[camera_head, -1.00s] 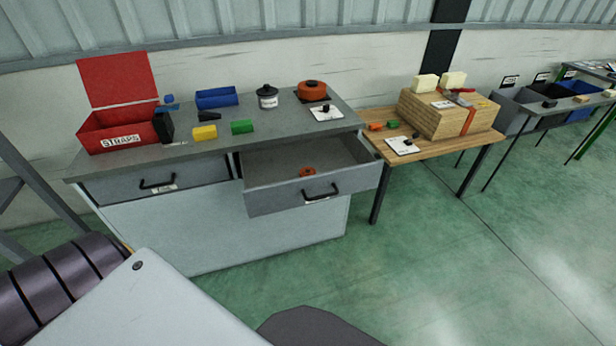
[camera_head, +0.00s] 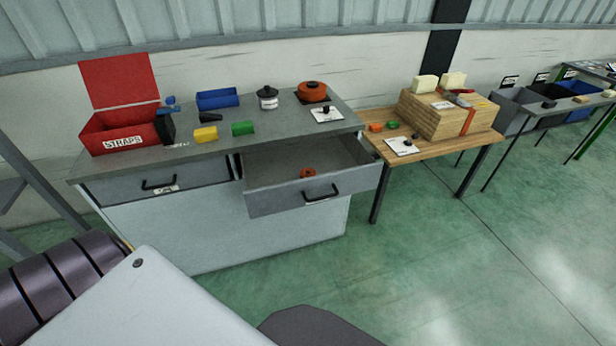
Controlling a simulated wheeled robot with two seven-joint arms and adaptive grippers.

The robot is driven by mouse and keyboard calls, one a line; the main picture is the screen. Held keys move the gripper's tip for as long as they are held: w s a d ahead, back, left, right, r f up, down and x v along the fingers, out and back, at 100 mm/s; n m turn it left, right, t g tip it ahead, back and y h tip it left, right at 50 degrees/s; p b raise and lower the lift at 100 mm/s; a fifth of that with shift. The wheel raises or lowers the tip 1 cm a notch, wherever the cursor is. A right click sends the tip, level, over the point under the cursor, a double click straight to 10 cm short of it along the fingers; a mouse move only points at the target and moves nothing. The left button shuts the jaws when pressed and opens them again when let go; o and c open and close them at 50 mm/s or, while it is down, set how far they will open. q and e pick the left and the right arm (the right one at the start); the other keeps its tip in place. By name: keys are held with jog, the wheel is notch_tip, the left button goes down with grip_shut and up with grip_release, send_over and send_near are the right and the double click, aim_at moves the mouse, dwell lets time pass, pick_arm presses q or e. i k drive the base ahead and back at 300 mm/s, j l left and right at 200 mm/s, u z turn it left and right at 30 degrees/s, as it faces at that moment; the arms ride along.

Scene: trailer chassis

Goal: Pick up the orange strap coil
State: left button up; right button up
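A small orange coil (camera_head: 308,173) lies on the floor of the open right-hand drawer (camera_head: 262,177) of the grey workbench. It looks like the strap coil, though it is small in the view. A larger round orange item (camera_head: 312,91) sits on a dark pad at the bench's back right. The red box (camera_head: 120,134) labelled STRAPS stands with its lid up at the left of the bench. Neither of my grippers shows in the head view; only parts of my own body fill the bottom left.
The left drawer (camera_head: 160,182) is shut. A wooden table (camera_head: 440,151) with a strapped box stands to the right. The green floor in front is clear.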

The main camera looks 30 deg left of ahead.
aim_at(306, 172)
jog(key=k+j+z, duration=0.15)
jog(key=j, duration=0.3)
jog(key=k+j+z, duration=0.15)
jog(key=j, duration=0.3)
jog(key=k+j+z, duration=0.15)
jog(key=k+j, duration=0.15)
jog(key=j, duration=0.15)
jog(key=k+j+z, duration=0.15)
jog(key=j, duration=0.25)
jog(key=k, duration=0.1)
